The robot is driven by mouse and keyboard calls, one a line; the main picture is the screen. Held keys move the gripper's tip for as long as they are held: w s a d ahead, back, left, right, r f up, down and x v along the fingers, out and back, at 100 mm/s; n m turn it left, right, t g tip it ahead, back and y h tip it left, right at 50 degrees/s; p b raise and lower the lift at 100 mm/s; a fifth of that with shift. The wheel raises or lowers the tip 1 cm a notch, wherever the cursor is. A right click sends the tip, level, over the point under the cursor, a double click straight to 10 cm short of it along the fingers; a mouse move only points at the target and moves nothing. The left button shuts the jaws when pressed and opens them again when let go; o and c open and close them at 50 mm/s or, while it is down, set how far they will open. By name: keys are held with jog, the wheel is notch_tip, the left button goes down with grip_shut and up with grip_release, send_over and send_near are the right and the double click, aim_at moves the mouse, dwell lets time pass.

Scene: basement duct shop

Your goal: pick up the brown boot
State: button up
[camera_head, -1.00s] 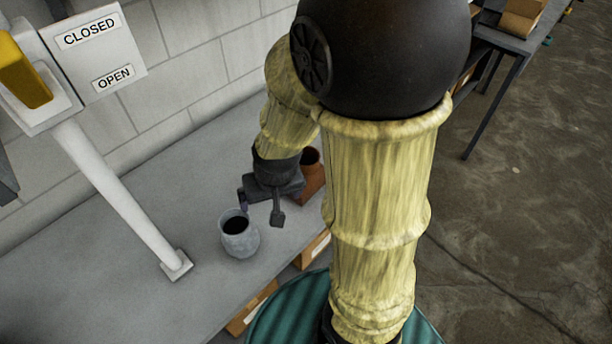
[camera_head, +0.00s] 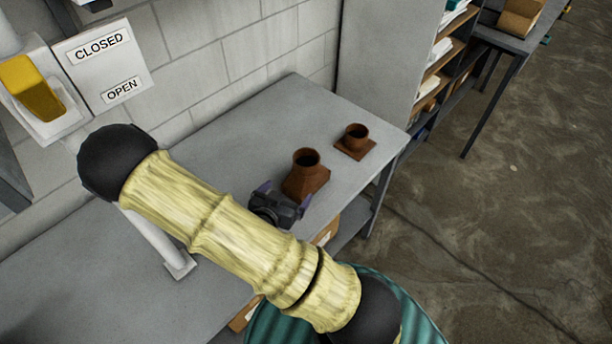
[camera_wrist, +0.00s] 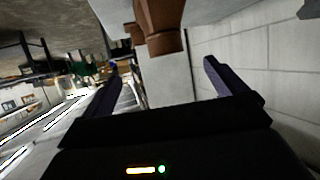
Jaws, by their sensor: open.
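The brown boot (camera_head: 303,180), a duct piece with a round collar over a wider flared base, stands upright on the grey bench. My gripper (camera_head: 284,194) is low at the bench, just in front and to the left of the boot, open with nothing between its fingers. In the wrist view the boot (camera_wrist: 160,25) shows tilted at the top, beyond and between the two spread fingers (camera_wrist: 163,75). I see no clear contact between finger and boot.
A second brown piece, a short collar on a flat square plate (camera_head: 356,150), sits behind and right of the boot. The bench (camera_head: 225,150) is clear behind the boot. A shelf unit (camera_head: 440,75) is beyond the bench's far end.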

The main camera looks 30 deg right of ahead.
dwell(0.3)
jog(key=b, duration=0.9)
send_near(306, 165)
jog(key=x, duration=0.4)
jog(key=shift+s+d+f, duration=0.1)
jog(key=shift+d+f, duration=0.1)
jog(key=shift+d, duration=0.35)
jog(key=shift+p, duration=0.3)
jog(key=shift+w+d, duration=0.2)
jog(key=shift+w, duration=0.1)
jog(key=shift+a+p+x, duration=0.2)
jog(key=shift+p+x, duration=0.9)
jog(key=shift+x, duration=1.2)
jog(key=shift+w, duration=0.15)
